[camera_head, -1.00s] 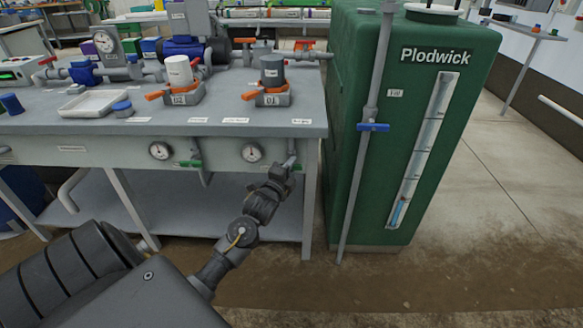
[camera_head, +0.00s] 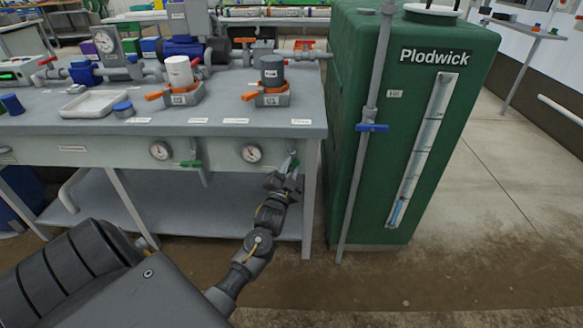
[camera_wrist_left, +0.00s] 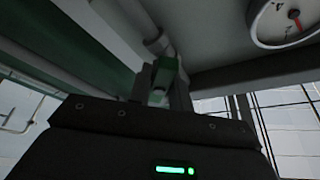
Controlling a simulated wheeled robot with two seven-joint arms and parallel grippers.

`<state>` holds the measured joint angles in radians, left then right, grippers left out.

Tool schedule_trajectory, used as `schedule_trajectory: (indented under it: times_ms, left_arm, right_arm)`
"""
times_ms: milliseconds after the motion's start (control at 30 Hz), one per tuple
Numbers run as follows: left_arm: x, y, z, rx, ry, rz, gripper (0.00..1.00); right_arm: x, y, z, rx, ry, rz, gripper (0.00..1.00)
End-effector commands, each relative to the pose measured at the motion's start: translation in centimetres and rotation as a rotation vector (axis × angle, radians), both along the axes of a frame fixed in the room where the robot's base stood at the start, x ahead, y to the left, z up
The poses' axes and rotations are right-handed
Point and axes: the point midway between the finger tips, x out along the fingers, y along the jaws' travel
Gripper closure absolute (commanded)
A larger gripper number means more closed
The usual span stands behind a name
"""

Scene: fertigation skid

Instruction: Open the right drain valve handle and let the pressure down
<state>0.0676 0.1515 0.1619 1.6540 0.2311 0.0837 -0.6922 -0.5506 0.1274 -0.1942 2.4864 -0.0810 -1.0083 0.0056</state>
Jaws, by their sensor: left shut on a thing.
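The right drain valve handle (camera_head: 294,163) is green and sits under the bench front's right end, on a grey pipe. Only part of it shows, pointing steeply down in the head view. My left gripper (camera_head: 287,175) is shut on it. In the left wrist view the green handle (camera_wrist_left: 165,74) is between the fingers, below the pipe. The right pressure gauge (camera_head: 252,153) is on the bench front, left of this valve. Part of its dial with a red needle shows in the left wrist view (camera_wrist_left: 290,20). My right gripper is out of view.
The left drain valve's green handle (camera_head: 190,164) lies level beside the left gauge (camera_head: 160,151). The bench leg (camera_head: 308,205) stands close right of my gripper. The green Plodwick tank (camera_head: 348,150) with a blue-handled pipe (camera_head: 372,127) stands further right.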

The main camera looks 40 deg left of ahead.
Motion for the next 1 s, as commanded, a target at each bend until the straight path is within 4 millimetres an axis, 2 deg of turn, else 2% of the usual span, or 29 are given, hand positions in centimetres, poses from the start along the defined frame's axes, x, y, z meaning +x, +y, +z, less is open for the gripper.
schedule_trajectory:
  times_ms: [600,1000]
  left_arm:
    - [0.1,-0.2,-0.2,-0.444,-0.333,-0.001,1.00]
    - [0.1,-0.2,-0.2,-0.597,-0.448,-0.002,1.00]
  right_arm:
    - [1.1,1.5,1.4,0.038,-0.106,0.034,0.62]
    - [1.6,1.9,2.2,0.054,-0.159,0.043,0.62]
